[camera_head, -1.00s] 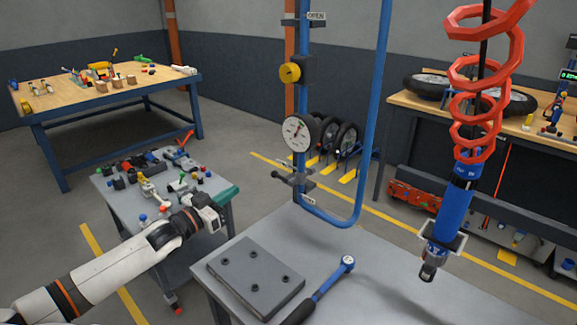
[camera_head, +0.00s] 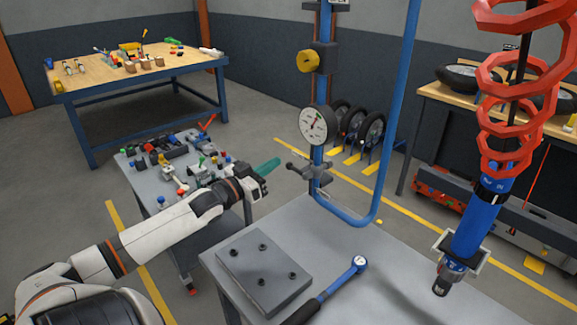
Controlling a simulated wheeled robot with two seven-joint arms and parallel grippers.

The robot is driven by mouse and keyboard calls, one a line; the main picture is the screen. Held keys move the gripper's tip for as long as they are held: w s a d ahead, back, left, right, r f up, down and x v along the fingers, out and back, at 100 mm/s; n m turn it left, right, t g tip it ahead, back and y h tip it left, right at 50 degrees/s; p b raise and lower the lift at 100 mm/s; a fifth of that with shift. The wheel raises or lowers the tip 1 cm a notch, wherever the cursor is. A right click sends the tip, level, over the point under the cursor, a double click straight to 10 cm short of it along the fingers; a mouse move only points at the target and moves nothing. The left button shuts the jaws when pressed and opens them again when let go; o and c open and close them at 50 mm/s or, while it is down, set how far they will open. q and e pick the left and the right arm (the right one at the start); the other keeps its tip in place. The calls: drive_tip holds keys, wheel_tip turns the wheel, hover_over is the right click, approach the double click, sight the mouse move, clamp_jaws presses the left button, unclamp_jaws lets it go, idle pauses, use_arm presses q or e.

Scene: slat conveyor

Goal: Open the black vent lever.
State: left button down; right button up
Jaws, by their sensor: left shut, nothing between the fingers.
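The black vent lever (camera_head: 309,172) sits on the blue post, just below the white round pressure gauge (camera_head: 314,125). Its dark arm points left, toward my left gripper. My left gripper (camera_head: 266,166) has teal fingers that are shut and empty. It is left of the lever, at about the same height in the head view, with a small gap between them. My right gripper is not in view.
A yellow knob (camera_head: 307,62) sits higher on the post. The grey bench (camera_head: 390,235) below holds a drilled plate (camera_head: 264,270) and a blue torque wrench (camera_head: 332,288). A blue tool hangs from a red coil at right. A parts cart (camera_head: 150,190) stands behind my left arm.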

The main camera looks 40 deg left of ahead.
use_arm(q)
drive_tip(key=r, duration=0.1)
hover_over(298, 170)
drive_tip(key=s+a, duration=0.1)
drive_tip(key=a, duration=0.1)
drive_tip(key=shift+s+f+p, duration=0.15)
drive_tip(key=shift+f+p, duration=0.3)
drive_tip(key=shift+f, duration=0.6)
drive_tip(key=shift+s+f+p, duration=0.15)
drive_tip(key=shift+f+p, duration=0.3)
drive_tip(key=shift+f, duration=0.55)
